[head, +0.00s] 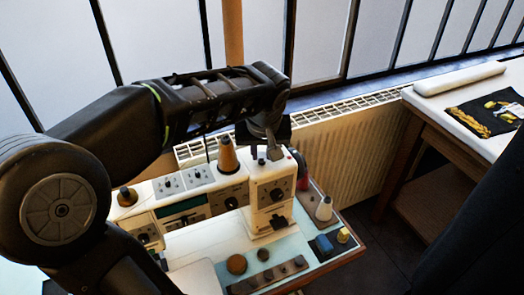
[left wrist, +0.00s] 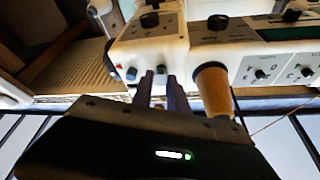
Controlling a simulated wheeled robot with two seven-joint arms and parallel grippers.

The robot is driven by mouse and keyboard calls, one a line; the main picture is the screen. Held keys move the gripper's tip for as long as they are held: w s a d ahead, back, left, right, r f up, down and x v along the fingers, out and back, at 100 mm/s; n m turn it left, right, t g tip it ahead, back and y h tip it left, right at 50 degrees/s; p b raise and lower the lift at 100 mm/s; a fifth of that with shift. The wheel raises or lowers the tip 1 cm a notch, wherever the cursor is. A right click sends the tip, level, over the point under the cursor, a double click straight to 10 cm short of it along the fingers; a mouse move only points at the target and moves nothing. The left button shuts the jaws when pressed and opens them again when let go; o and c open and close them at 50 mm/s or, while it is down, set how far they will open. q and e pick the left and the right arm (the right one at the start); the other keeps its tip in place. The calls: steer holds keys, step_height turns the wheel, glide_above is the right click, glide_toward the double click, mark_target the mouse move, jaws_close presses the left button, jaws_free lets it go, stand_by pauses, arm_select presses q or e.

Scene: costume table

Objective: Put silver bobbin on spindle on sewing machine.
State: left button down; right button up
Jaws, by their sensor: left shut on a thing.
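The white sewing machine (head: 258,190) stands on the table; its top also shows in the left wrist view (left wrist: 150,45). My left gripper (head: 272,150) reaches down over the machine's right end, and its two narrow fingers (left wrist: 160,80) are close together at the top edge. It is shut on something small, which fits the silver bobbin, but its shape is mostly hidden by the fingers. A small knob (left wrist: 131,74) and a red button (left wrist: 118,67) sit beside the fingers. I cannot make out the spindle clearly. My right gripper is not in view.
A tan thread cone (head: 228,157) stands on the machine just left of the gripper; it is close in the wrist view (left wrist: 213,90). A radiator (head: 345,150) is behind.

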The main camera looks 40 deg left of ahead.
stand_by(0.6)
arm_select(q)
steer(key=c, duration=1.2)
jaws_free()
steer(key=b+v, duration=0.1)
steer(key=v, duration=0.6)
steer(key=shift+d+r, duration=0.15)
steer(key=shift+r, duration=0.15)
steer(key=shift+s, duration=0.15)
